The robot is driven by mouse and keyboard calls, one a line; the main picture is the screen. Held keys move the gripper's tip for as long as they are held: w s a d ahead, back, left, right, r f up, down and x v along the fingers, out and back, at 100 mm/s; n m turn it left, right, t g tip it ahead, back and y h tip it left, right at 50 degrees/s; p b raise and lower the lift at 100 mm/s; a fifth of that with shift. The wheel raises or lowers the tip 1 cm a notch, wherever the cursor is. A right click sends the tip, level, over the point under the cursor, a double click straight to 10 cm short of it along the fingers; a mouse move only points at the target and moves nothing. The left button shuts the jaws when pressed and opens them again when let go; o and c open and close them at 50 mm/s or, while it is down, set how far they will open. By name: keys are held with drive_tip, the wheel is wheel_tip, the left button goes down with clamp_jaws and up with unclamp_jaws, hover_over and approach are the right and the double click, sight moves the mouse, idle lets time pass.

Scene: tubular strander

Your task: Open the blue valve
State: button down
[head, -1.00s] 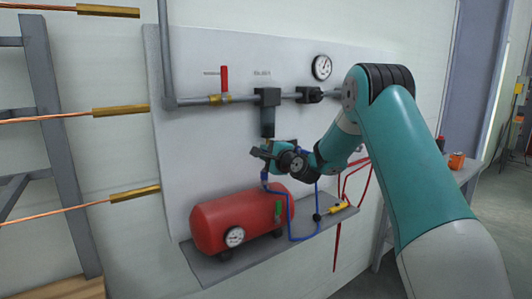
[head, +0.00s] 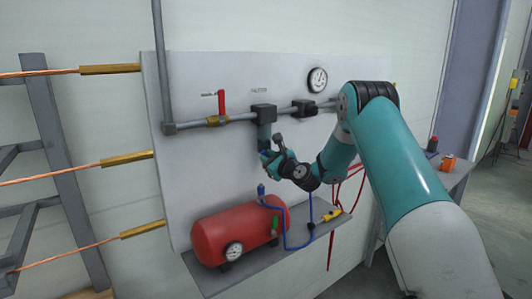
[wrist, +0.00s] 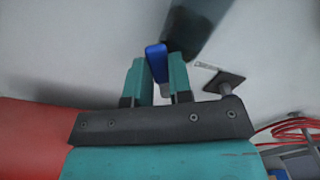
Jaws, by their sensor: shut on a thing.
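The blue valve (wrist: 155,62) is a small blue piece at the lower end of the grey filter bowl (head: 264,134). In the wrist view it stands upright between the two teal fingers of my gripper (wrist: 155,80), and the fingers are shut on it. In the head view my gripper (head: 267,156) is just under the bowl and hides most of the valve. Only a bit of blue shows there. The dark bowl also shows above the fingers in the wrist view (wrist: 198,22).
Below are a red tank (head: 236,236) with a gauge, a green handle (head: 275,226), and a blue hose (head: 286,240). A red-handled valve (head: 221,102) is on the grey pipe at upper left. A round gauge (head: 317,79) is at upper right. Red hoses hang at right.

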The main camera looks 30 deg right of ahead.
drive_tip(key=shift+d+r+m+p, duration=0.1)
drive_tip(key=shift+d+m+p, duration=0.25)
drive_tip(key=shift+m+p, duration=0.5)
drive_tip(key=shift+d+r+m+p, duration=0.1)
drive_tip(key=shift+d+m+p, duration=0.25)
drive_tip(key=shift+m+p, duration=0.45)
drive_tip(key=shift+d+r+m+p, duration=0.1)
drive_tip(key=shift+d+m+p, duration=0.35)
drive_tip(key=shift+m, duration=0.7)
drive_tip(key=shift+f, duration=0.1)
drive_tip(key=c, duration=1)
unclamp_jaws()
